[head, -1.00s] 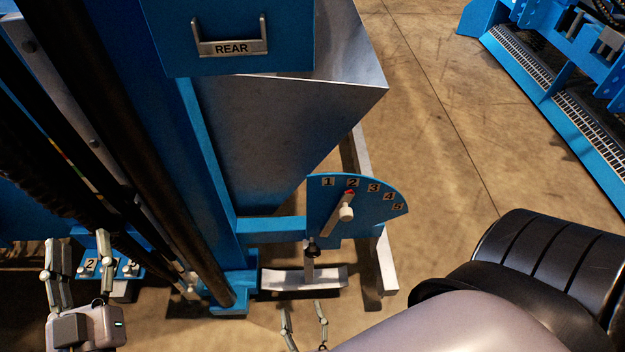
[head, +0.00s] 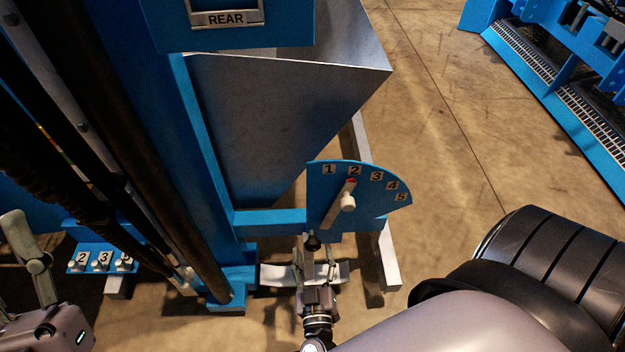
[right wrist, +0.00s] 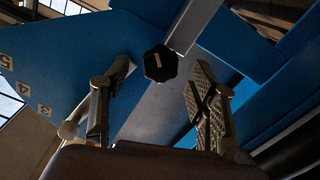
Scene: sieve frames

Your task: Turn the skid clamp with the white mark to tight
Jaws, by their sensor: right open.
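The skid clamp is a dark, many-sided knob (right wrist: 160,64) with a short white mark, near upright in the right wrist view. In the head view the knob (head: 312,242) sits below the blue number plate, above the curved grey skid (head: 278,276). My right gripper (head: 314,264) is open just below the knob. In the right wrist view its fingers stand apart on either side of the knob, which appears beyond the tips; I see no contact. My left gripper (head: 30,260) is at the lower left, cut off by the picture edge, with one finger clear.
The blue plate (head: 378,208) numbered 1 to 5 carries a lever (head: 347,202) pointing near 2, close above the knob. A blue post stands left of it, beside small numbered knobs (head: 103,260). A black roller (head: 555,260) is at the right. Bare floor lies beyond.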

